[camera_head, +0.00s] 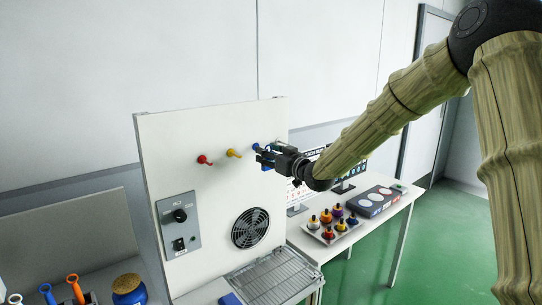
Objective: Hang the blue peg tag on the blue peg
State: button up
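A white upright panel (182,150) carries a row of colored pegs. The blue peg (256,147) shows just above and left of my gripper. My gripper (263,158) is close in front of the panel, pointing left toward it, right at the blue peg. Dark bluish parts show around the fingertips. They are too small to tell fingers from a blue tag, so I cannot make out the tag or whether the gripper holds it.
A red peg (204,160) and a yellow peg (233,153) stick out left of the blue one. Lower on the panel are a grey switch box (178,240) and a round fan (250,228). A wire rack (275,277) lies below. A tray of colored bottles (331,238) stands right.

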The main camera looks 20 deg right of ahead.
jog(key=shift+w+a+r, duration=0.1)
jog(key=shift+w+a, duration=0.15)
jog(key=shift+w, duration=0.4)
jog(key=shift+w+a, duration=0.1)
jog(key=shift+w, duration=0.3)
jog(key=shift+c, duration=0.8)
jog(key=shift+w+a+f, duration=0.2)
jog(key=shift+w+f, duration=0.25)
jog(key=shift+w, duration=0.05)
jog(key=shift+w+f+b, duration=0.2)
jog(key=shift+b, duration=0.25)
jog(key=o, duration=1.2)
jog(key=shift+s, duration=0.1)
jog(key=shift+c, duration=0.2)
